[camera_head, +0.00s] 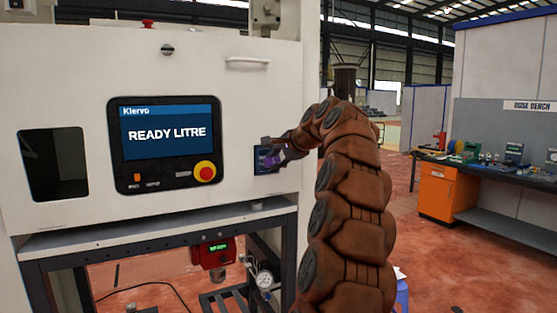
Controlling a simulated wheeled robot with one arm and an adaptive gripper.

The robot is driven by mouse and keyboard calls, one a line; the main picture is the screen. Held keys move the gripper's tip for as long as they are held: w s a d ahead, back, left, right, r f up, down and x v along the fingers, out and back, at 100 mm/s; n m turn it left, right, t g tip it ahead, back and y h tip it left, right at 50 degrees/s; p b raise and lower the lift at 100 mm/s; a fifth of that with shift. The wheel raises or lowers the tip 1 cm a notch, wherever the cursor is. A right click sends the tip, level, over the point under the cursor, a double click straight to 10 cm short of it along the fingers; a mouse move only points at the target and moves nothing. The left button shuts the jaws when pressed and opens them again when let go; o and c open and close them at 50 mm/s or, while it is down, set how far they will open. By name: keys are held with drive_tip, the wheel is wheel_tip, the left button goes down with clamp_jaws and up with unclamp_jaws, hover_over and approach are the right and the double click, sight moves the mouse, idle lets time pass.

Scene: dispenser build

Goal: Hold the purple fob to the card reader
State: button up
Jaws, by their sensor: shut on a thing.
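The card reader (263,159) is a small dark box with a blue face on the white machine front, right of the screen panel. My gripper (276,152) is right at the reader, at the end of my brown arm. It is shut on the purple fob (287,156), of which only a little purple shows between the fingers. The fob is at or very near the reader's right side; I cannot tell whether they touch. The screen (167,133) reads "READY LITRE".
A red and yellow stop button (204,172) sits below the screen. A white handle (247,63) is above the reader. A dark window (53,163) is at left. A red gauge box (213,252) hangs under the machine. A workbench (490,172) stands far right.

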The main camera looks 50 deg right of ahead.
idle(0.5)
drive_tip(key=shift+s+a+f+b, duration=0.2)
drive_tip(key=shift+s+b, duration=0.15)
drive_tip(key=shift+s, duration=0.25)
drive_tip(key=s+a+b, duration=0.2)
drive_tip(key=s+a, duration=0.1)
drive_tip(key=s, duration=0.5)
drive_tip(key=shift+r+b, duration=0.2)
drive_tip(key=shift+b, duration=0.1)
drive_tip(key=shift+s+d, duration=0.1)
